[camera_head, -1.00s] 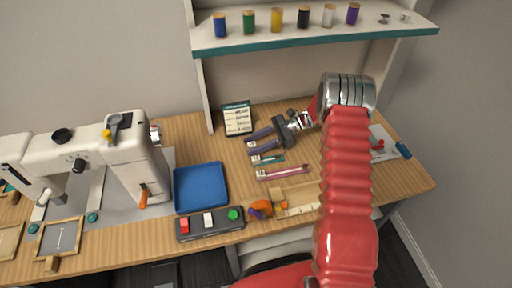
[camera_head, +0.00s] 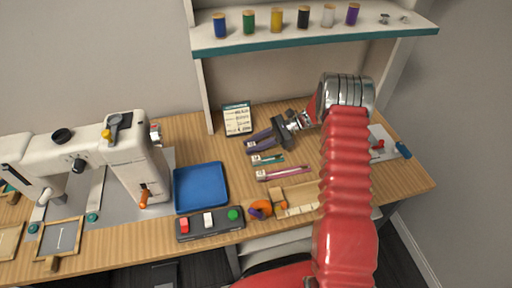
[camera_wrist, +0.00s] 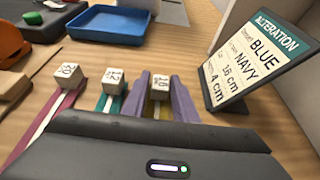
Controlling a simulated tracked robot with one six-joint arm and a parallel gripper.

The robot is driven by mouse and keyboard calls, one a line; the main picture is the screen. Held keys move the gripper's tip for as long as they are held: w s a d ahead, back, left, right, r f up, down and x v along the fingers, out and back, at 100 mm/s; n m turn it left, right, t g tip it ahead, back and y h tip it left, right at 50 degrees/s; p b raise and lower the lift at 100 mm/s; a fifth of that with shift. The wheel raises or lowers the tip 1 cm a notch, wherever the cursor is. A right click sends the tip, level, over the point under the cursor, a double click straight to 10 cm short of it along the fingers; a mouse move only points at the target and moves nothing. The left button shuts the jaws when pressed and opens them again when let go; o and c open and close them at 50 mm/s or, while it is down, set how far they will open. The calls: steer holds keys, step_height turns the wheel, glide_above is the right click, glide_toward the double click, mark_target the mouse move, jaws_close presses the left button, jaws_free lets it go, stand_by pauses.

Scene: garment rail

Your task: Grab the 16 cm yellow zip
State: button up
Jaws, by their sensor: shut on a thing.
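My gripper (camera_head: 254,143) reaches down over the table, its two purple fingers closed along both sides of a zip. In the wrist view the zip's pale end block (camera_wrist: 159,87) reads 16 and sits between the fingertips (camera_wrist: 160,100).
An alteration card (camera_wrist: 248,66) stands close to the gripper, reading blue, navy, 16 cm, 4 cm. A blue tray (camera_head: 200,187) lies left of the zips, near a button box (camera_head: 210,223) and a sewing machine (camera_head: 130,155). A spool shelf (camera_head: 310,35) overhangs the back.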

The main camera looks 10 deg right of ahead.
steer(key=shift+c, duration=1)
steer(key=shift+r, duration=0.1)
step_height(320, 180, up, 10)
steer(key=shift+f, duration=0.1)
steer(key=shift+d, duration=0.1)
